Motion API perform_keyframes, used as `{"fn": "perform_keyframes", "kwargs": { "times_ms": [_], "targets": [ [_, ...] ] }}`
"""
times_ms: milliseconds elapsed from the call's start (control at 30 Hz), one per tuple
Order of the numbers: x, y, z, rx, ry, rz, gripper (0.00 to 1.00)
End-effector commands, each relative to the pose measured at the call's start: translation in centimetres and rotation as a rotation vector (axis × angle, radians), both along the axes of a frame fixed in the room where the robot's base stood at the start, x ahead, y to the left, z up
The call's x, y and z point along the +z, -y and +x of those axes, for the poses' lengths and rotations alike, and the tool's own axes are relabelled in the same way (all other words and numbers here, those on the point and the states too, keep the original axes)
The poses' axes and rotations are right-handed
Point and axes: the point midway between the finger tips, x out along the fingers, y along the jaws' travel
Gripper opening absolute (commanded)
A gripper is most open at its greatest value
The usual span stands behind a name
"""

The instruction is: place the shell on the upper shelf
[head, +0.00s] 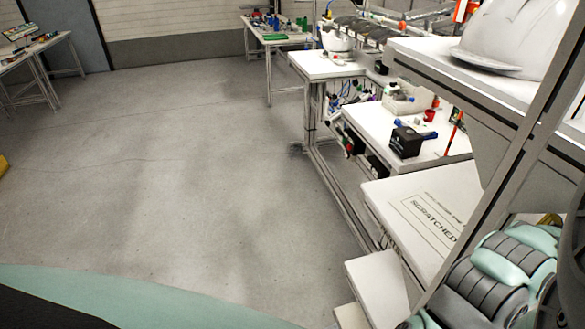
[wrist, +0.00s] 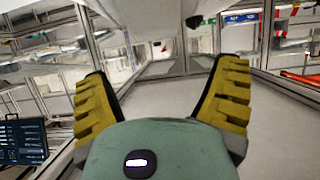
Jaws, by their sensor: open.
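A white helmet shell (head: 505,38) rests on the upper shelf (head: 432,68) at the top right of the head view. Its right side is hidden by a grey post and the frame edge. My gripper shows in the wrist view (wrist: 165,95), with its two yellow ribbed fingers spread wide and nothing between them. A pale surface lies beyond the fingers. A white shape hangs at the top middle of the wrist view; I cannot tell what it is. In the head view my arm is at the lower right, below the upper shelf and partly behind the post.
A lower white board marked SCRATCHED (head: 410,210) lies below the upper shelf. The grey post (head: 520,150) crosses in front of my arm. Workbenches with a black box (head: 406,142) and small parts stand behind. The floor (head: 180,170) on the left is clear.

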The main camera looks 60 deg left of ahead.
Motion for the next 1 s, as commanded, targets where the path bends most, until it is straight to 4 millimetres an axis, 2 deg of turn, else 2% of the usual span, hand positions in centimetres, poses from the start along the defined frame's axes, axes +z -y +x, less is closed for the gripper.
{"fn": "perform_keyframes", "kwargs": {
  "times_ms": [100,333,1000],
  "targets": [
    [0.9,-0.7,-1.4,0.008,-0.009,0.001,0.87],
    [1.3,-1.1,-2.9,0.006,-0.006,0.001,0.87],
    [1.2,-1.1,-3.1,0.004,-0.004,0.001,0.87]
  ]
}}
